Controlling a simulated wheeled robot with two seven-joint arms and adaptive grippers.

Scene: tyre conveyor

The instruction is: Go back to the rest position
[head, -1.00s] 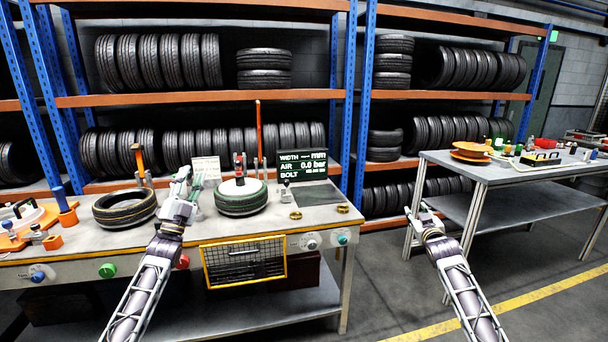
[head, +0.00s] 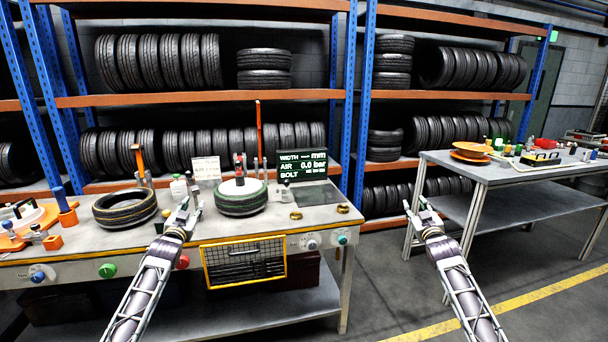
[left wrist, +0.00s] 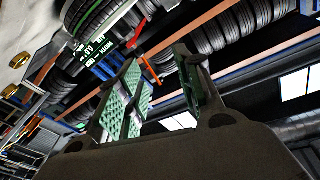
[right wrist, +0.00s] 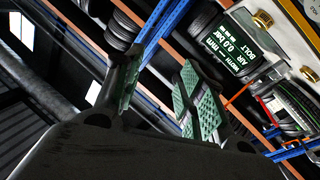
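My left gripper (head: 190,214) is raised over the front of the left workbench, between the two bench tyres in the head view. In the left wrist view its green-padded fingers (left wrist: 160,92) stand apart with nothing between them. My right gripper (head: 418,210) is in the gap between the two tables, touching nothing. In the right wrist view its green-padded fingers (right wrist: 160,88) are also apart and empty.
The left workbench (head: 300,226) carries a dark tyre (head: 125,208), a green-marked tyre (head: 241,204), a display (head: 302,164) and brass rings. The right table (head: 500,178) holds small tools. Tyre racks stand behind. Floor between the tables is free.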

